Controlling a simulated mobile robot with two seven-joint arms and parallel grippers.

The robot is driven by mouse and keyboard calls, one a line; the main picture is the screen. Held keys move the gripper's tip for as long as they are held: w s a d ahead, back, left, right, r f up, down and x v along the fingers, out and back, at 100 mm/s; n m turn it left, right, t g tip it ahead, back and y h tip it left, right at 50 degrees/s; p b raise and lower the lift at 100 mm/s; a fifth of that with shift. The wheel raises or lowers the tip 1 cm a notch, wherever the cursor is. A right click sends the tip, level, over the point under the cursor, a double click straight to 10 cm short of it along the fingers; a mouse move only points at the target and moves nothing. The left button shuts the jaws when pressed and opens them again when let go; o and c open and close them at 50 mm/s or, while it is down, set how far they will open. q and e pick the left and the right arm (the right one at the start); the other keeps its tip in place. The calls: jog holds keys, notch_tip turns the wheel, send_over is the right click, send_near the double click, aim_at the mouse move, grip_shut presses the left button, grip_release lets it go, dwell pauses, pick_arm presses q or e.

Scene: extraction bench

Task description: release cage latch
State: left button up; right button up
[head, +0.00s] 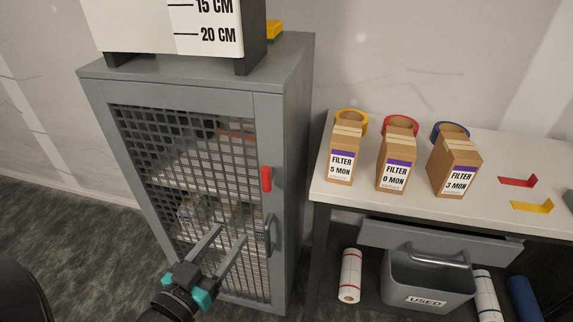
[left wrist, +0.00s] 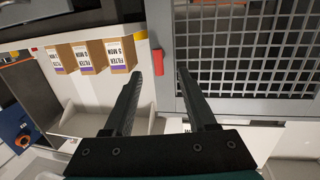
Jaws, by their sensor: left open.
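The cage (head: 296,150) is a grey cabinet with a mesh door (head: 190,170). Its red latch (head: 266,179) sits upright on the right side of the door frame, above a dark curved handle (head: 269,235). My left gripper (head: 231,233) is open and empty in front of the lower door, left of the handle and below the latch in the head view. In the left wrist view the red latch (left wrist: 158,62) shows ahead, between the two fingertips, with no visible contact. My right gripper is in neither view.
Right of the cage, a white bench (head: 490,150) holds several filter boxes (head: 397,165), tape rolls and red and yellow brackets. A grey bin (head: 430,280) marked USED and rolls stand below. A scale-marked white block (head: 150,28) sits on the cage.

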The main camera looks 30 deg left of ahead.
aim_at(264, 180)
pick_arm(q)
jog(key=shift+t, duration=0.3)
jog(key=w+r, duration=0.1)
jog(key=w, duration=0.3)
jog(key=w+r+b, duration=0.1)
jog(key=w, duration=0.4)
jog(key=w+r, duration=0.1)
jog(key=w, duration=0.4)
jog(key=shift+w, duration=0.1)
jog(key=shift+w+b, duration=0.3)
jog(key=shift+w, duration=0.6)
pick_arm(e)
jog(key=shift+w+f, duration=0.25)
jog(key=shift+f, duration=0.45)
pick_arm(q)
grip_shut()
